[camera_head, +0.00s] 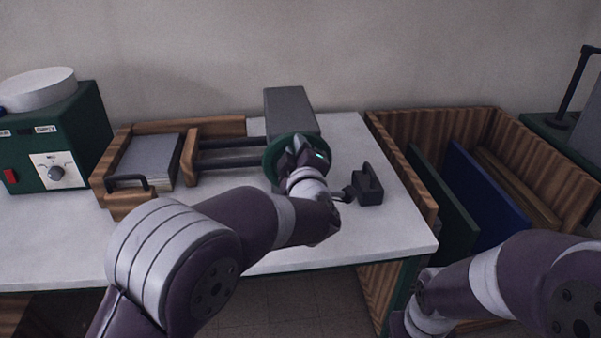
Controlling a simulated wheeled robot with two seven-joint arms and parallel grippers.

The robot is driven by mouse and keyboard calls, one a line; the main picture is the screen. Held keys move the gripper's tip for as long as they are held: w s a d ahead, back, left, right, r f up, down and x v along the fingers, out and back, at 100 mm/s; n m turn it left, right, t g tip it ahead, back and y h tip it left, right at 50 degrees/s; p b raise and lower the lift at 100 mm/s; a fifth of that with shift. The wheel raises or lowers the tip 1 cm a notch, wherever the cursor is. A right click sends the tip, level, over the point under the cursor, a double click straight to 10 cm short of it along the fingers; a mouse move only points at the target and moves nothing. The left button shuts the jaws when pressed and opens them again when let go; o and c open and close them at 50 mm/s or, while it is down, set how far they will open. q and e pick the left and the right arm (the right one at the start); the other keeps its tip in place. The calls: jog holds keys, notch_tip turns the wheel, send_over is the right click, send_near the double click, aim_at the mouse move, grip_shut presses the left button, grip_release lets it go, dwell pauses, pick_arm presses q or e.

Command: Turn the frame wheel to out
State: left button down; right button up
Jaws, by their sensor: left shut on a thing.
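The frame wheel (269,163) is a green round wheel at the right end of the wooden frame (187,150), in front of a grey block (289,107). Dark rods run from the frame toward the wheel. My left gripper (304,153) is at the wheel, shut on it, and its wrist covers most of the wheel's front. The fingertips are mostly hidden. Any marking for out cannot be read. My right arm comes in at the lower right, and its gripper is not clearly visible.
A grey stack (146,160) lies in the frame. A black handled block (368,185) stands just right of my left wrist. A green machine (55,140) stands at the left. A wooden crate (408,172) with green and blue boards is at the right. The table's (395,233) front right is clear.

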aim_at(273, 155)
pick_arm(q)
jog(key=a+f+n+b, duration=0.1)
jog(key=n+b, duration=0.1)
jog(key=b, duration=0.1)
jog(key=a+n+b, duration=0.1)
jog(key=n+b, duration=0.2)
jog(key=b, duration=0.1)
jog(key=a+f+n+b, duration=0.1)
jog(key=a+n+b, duration=0.1)
jog(key=b, duration=0.2)
jog(key=shift+s+f+n, duration=0.3)
jog(key=shift+n, duration=0.1)
jog(key=shift+a+f+n+b, duration=0.15)
jog(key=shift+a+n+b, duration=0.05)
jog(key=shift+n+b, duration=0.55)
jog(key=shift+a+f+n+b, duration=0.15)
jog(key=shift+n+b, duration=0.4)
jog(key=shift+b, duration=0.35)
jog(key=c, duration=1)
grip_release()
jog(key=shift+s, duration=0.1)
jog(key=s, duration=0.4)
jog(key=s+d+p, duration=0.1)
jog(key=s, duration=0.3)
jog(key=s+d, duration=0.1)
jog(key=s, duration=0.3)
jog(key=shift+s, duration=0.25)
